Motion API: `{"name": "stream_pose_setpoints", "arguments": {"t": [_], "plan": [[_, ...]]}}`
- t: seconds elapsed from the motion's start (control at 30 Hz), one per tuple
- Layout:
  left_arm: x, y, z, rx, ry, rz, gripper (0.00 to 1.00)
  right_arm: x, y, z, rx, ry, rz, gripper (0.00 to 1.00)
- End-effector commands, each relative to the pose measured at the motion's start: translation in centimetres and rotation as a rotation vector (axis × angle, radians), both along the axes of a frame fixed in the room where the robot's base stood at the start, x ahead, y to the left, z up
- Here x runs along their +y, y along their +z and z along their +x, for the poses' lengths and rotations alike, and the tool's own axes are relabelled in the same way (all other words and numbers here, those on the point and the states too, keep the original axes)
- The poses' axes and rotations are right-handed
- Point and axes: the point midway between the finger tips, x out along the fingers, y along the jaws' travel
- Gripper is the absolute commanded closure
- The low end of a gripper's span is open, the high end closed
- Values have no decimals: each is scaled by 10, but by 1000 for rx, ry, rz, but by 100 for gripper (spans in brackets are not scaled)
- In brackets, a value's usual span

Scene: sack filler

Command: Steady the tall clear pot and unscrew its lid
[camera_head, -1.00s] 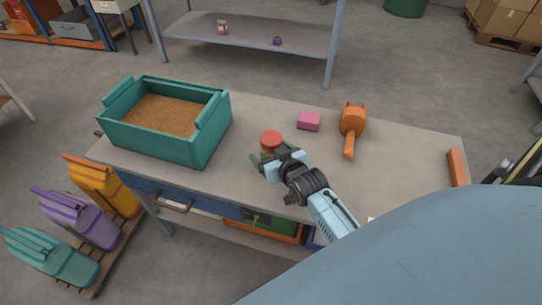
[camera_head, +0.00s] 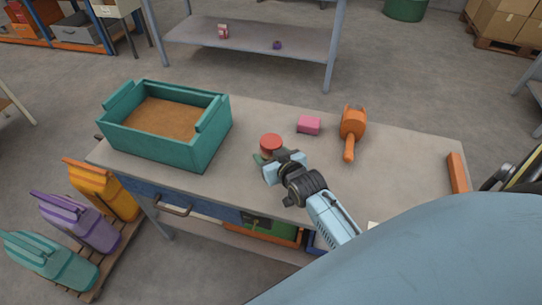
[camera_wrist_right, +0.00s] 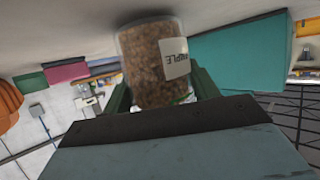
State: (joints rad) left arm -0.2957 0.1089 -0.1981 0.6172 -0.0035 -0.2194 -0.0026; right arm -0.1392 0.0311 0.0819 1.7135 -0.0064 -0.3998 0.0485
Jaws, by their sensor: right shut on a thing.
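The tall clear pot (camera_head: 267,152) with a red lid (camera_head: 271,140) stands on the workbench in the head view, right of the teal crate. In the right wrist view the pot (camera_wrist_right: 150,60) shows brown grainy contents and a pale label. Its lid is out of that view. My right gripper (camera_head: 266,157) comes from the near side and is shut on the pot's body below the lid. Its green fingers (camera_wrist_right: 162,90) flank the pot in the wrist view. My left gripper is not in view.
A teal crate (camera_head: 155,147) of brown grains stands on the workbench (camera_head: 390,185) at left. A pink block (camera_head: 309,125), an orange scoop-like tool (camera_head: 352,125) and an orange bar (camera_head: 457,171) lie to the right. Bench space between them is clear.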

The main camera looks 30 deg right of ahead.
Motion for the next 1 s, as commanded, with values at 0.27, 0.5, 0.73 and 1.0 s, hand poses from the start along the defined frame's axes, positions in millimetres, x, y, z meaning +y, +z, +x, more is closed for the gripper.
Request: {"name": "stream_pose_setpoints", "arguments": {"t": [0.27,0.5,0.73,1.0], "plan": [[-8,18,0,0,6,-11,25,0,56,1,-5,0,0,65],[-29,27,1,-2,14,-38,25,0,91,1,-2,0,0,65],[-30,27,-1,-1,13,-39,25,0,97,1,-1,0,0,65],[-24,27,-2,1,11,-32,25,0,96,1,-1,0,0,59]]}}
